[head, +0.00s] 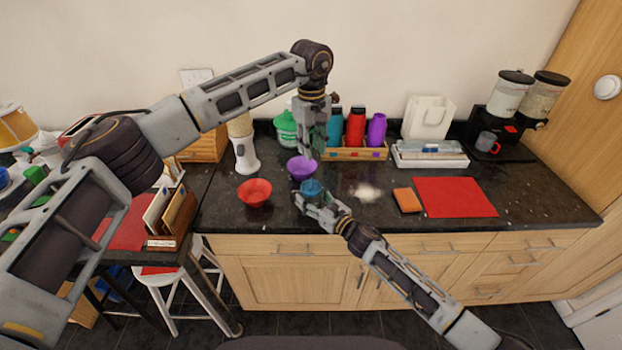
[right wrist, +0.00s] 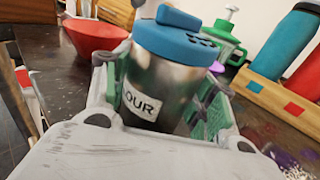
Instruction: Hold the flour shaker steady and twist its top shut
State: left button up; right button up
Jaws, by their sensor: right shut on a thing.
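The flour shaker (head: 312,187) is a steel jar with a blue top and stands near the counter's front edge. In the right wrist view the shaker (right wrist: 158,85) shows a label with "OUR" readable, and its blue top (right wrist: 176,40) sits on the jar with dark holes on one side. I cannot tell how tightly the top is turned. My right gripper (right wrist: 162,100) is shut around the jar body below the top; it also shows in the head view (head: 309,200). My left gripper (head: 307,152) points down above and behind the shaker, apart from its top; its finger gap is unclear.
A purple bowl (head: 301,168) is just behind the shaker and a red bowl (head: 255,192) is to its left. A white grinder-like appliance (head: 246,155) and a wooden rack with bottles (head: 355,153) stand behind. An orange sponge (head: 407,200) and red mat (head: 455,197) lie right.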

aim_at(311, 183)
pick_arm(q)
jog(key=shift+a+m, duration=0.2)
jog(key=shift+m, duration=3.4)
jog(key=shift+f, duration=6)
grip_shut()
